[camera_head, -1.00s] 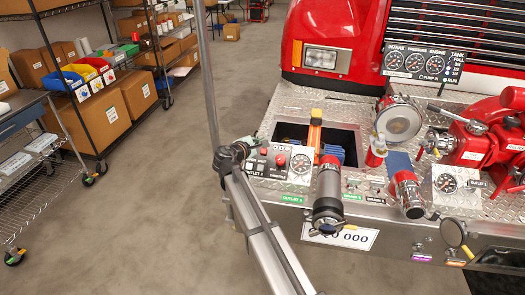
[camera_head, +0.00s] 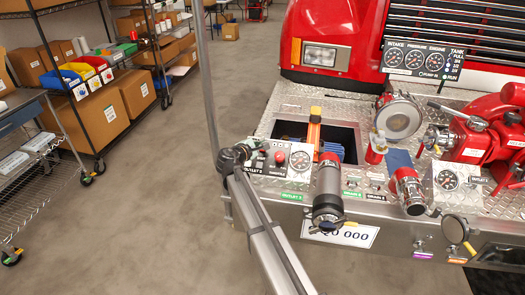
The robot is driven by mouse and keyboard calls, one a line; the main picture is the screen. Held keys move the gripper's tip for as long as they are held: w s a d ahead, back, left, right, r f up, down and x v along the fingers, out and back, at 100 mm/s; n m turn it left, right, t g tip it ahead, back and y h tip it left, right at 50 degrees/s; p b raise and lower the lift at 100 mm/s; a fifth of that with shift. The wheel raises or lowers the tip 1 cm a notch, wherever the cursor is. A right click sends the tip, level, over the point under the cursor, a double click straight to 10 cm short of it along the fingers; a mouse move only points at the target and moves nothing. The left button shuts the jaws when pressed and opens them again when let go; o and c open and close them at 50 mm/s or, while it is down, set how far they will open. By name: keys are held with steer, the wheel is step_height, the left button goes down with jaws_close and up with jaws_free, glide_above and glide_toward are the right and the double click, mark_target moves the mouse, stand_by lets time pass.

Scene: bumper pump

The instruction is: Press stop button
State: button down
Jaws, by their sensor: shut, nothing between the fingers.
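A small control panel (camera_head: 264,167) stands at the left front corner of the metal bumper deck. A red button (camera_head: 280,157) shows on its top, beside a round gauge (camera_head: 300,160); I cannot read which button is marked stop. My dark gripper (camera_head: 245,149) is at the upper end of my slanting arm. It is over the left part of the panel, left of the visible red button and apart from it in the picture. Its fingers look shut and empty. It hides the panel's left part, so contact there cannot be seen.
The deck (camera_head: 288,102) has an open well with an orange-handled part (camera_head: 314,130). A capped outlet pipe (camera_head: 328,195) stands right of the panel. Further right are a chrome cap (camera_head: 398,118) and red pump parts (camera_head: 480,145). The floor (camera_head: 165,200) at left is clear.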

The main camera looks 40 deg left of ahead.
steer(key=shift+w+a+f+b, duration=0.2)
steer(key=shift+w+f+b, duration=0.2)
steer(key=shift+f, duration=0.35)
steer(key=shift+w+a+f+b, duration=0.2)
steer(key=shift+w+f+b, duration=0.15)
steer(key=shift+f, duration=0.35)
stand_by(0.4)
steer(key=shift+w+a+f+b, duration=0.1)
steer(key=shift+w+f+b, duration=0.1)
steer(key=shift+f+b, duration=0.15)
steer(key=shift+w+a+f, duration=0.1)
steer(key=shift+w+f, duration=0.15)
steer(key=shift+f, duration=0.2)
stand_by(0.9)
steer(key=shift+r, duration=0.1)
steer(key=shift+s+d+r, duration=0.2)
steer(key=shift+s+r, duration=0.25)
steer(key=shift+r, duration=0.25)
steer(key=shift+r, duration=0.1)
stand_by(0.3)
steer(key=r, duration=0.1)
steer(key=s+r+p, duration=0.1)
steer(key=s+d+r, duration=0.1)
steer(key=r, duration=0.1)
steer(key=shift+s+d+p, duration=0.1)
steer(key=shift+s+p, duration=0.05)
steer(key=shift+p, duration=0.15)
